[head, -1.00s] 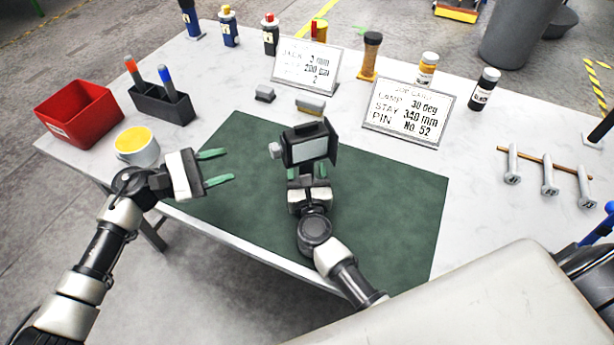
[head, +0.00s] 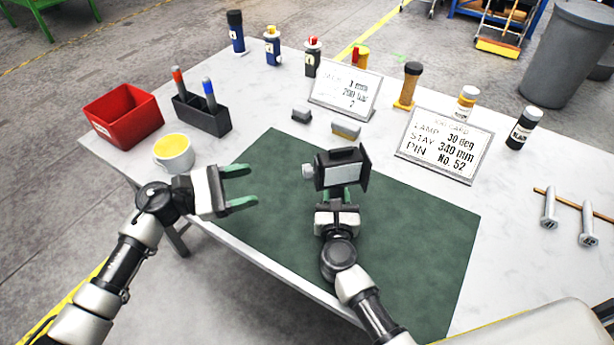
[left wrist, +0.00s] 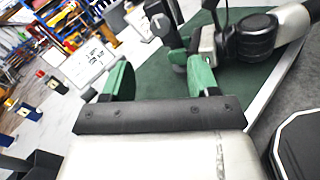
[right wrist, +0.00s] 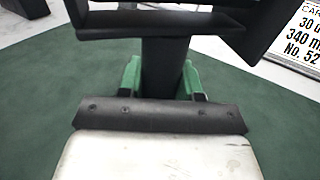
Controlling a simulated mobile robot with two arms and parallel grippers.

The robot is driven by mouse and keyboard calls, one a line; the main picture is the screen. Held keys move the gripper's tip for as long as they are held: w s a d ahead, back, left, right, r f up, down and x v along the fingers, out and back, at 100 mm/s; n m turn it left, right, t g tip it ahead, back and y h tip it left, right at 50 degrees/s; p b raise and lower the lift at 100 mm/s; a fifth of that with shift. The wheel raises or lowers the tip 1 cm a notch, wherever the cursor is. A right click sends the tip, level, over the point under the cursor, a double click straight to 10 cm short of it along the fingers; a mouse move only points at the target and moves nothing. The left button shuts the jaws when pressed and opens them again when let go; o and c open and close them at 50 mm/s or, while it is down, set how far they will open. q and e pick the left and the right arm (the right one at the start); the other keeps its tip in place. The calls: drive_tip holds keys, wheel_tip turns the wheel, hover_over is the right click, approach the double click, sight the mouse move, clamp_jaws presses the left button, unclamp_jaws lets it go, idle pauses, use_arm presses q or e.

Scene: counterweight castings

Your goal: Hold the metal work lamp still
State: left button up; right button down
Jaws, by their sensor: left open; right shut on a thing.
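The metal work lamp (head: 338,170) is a dark boxy lamp with a pale face and a knob on its left side. It stands over the green mat (head: 420,240) in the head view. My right gripper (head: 337,197) is shut on the lamp's dark stem (right wrist: 165,68), just below the lamp head, as the right wrist view shows. The lamp's foot is hidden. My left gripper (head: 240,187) is open and empty, to the left of the lamp and apart from it, above the mat's left edge. The left wrist view shows its green fingers (left wrist: 160,80) spread.
A cup with yellow contents (head: 174,153) stands close behind my left gripper. A red bin (head: 124,117) and a black pen holder (head: 203,118) are at the left. Two cards (head: 345,90) and (head: 446,145) stand behind the mat. Bolts (head: 549,208) lie at right.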

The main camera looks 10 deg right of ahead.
sight(304, 173)
use_arm(q)
drive_tip(key=shift+n, duration=0.6)
drive_tip(key=d, duration=1.1)
drive_tip(key=shift+w+d, duration=0.2)
drive_tip(key=shift+w, duration=0.15)
drive_tip(key=shift+c, duration=0.4)
drive_tip(key=c, duration=0.9)
drive_tip(key=shift+o, duration=0.2)
